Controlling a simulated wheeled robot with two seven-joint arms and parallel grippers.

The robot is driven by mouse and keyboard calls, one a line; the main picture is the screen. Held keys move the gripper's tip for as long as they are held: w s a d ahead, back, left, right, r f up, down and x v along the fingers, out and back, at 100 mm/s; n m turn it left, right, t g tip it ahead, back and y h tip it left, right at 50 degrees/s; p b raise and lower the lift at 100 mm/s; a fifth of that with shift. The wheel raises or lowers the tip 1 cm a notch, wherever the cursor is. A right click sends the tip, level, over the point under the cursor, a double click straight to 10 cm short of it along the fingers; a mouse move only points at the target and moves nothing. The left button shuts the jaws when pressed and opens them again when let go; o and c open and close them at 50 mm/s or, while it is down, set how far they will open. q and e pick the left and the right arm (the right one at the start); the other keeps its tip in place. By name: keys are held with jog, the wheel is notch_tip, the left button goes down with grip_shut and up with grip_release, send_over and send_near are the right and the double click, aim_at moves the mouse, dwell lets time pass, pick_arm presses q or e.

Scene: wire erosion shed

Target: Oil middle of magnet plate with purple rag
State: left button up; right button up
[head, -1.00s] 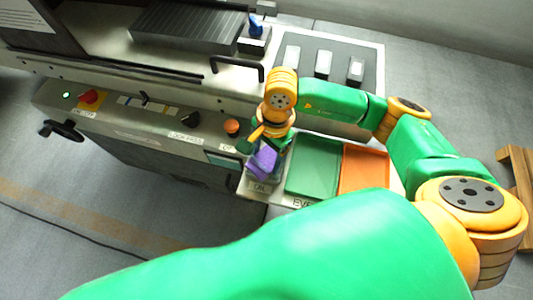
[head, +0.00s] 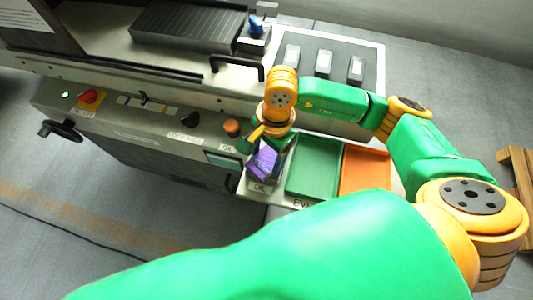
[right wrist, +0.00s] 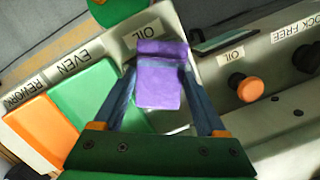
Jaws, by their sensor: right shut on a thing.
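The purple rag (head: 263,165) is between the fingers of my right gripper (head: 268,158), which is shut on it over the spot labelled OIL at the front edge of the machine. In the right wrist view the folded rag (right wrist: 159,84) sits between the two fingers, with the OIL label just beyond it. I cannot tell whether the rag touches the surface below. The magnet plate (head: 188,27), dark and ribbed, lies at the upper left of the head view, well away from the gripper. My left gripper is not in view.
A green tray (head: 314,165) and an orange tray (head: 364,170) lie right of the rag. A black handle (head: 237,66) stands between the gripper and the plate. A blue-topped object (head: 255,27) is at the plate's right end. An orange knob (head: 231,127) is close left of the gripper.

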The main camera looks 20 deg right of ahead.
aim_at(266, 159)
jog(key=shift+s, duration=0.1)
notch_tip(266, 159, up, 7)
jog(key=p, duration=0.4)
dwell(0.6)
